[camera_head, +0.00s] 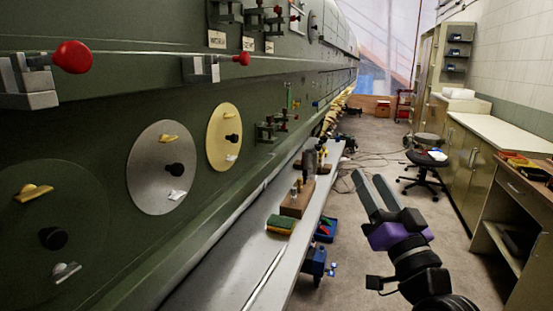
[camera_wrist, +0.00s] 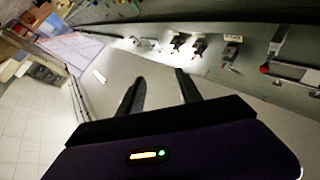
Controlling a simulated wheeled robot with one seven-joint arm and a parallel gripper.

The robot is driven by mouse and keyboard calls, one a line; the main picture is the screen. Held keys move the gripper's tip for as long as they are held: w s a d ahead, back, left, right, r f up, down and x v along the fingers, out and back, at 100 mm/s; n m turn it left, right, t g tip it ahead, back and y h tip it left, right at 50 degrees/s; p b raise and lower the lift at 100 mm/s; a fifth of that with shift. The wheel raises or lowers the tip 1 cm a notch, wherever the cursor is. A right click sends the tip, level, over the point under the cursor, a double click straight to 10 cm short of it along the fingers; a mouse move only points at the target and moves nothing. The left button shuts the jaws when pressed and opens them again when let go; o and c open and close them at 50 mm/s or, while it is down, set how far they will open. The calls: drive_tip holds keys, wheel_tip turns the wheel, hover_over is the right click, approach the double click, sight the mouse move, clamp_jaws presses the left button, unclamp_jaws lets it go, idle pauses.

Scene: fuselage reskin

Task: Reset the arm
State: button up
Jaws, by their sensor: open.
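My gripper (camera_head: 373,190) shows in the head view at the right of centre, above the floor of the aisle. Its two long fingers point up and away, apart from each other, with nothing between them. In the wrist view my gripper (camera_wrist: 160,82) has its two dark fingers spread, with a plain pale surface behind them. My purple wrist housing and dark forearm reach down to the lower right of the head view. The gripper touches nothing that I can see.
The green fuselage wall (camera_head: 95,120) with round plates and red-knobbed clamps (camera_head: 72,57) fills the left. A grey ledge (camera_head: 235,270) carries a sponge (camera_head: 281,225) and a wooden block (camera_head: 297,198). A stool (camera_head: 427,158) and cabinets (camera_head: 462,160) stand right. Floor between is partly clear, with cables.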

drive_tip(key=s+d+f+m+g+h, duration=0.1)
drive_tip(key=s+f+h, duration=0.2)
drive_tip(key=s+f, duration=0.65)
drive_tip(key=s+d+f+m+h, duration=0.1)
drive_tip(key=s+d+f+h, duration=0.15)
drive_tip(key=s+f, duration=0.65)
drive_tip(key=s+a+f+n+g, duration=0.1)
drive_tip(key=s+f+g, duration=0.2)
drive_tip(key=s, duration=1.1)
drive_tip(key=s+f+n+g, duration=0.2)
drive_tip(key=s+f, duration=0.5)
drive_tip(key=s, duration=0.8)
drive_tip(key=shift+s+a+n+g+y, duration=0.2)
drive_tip(key=shift+a+n+g+y, duration=0.15)
drive_tip(key=shift+g, duration=0.45)
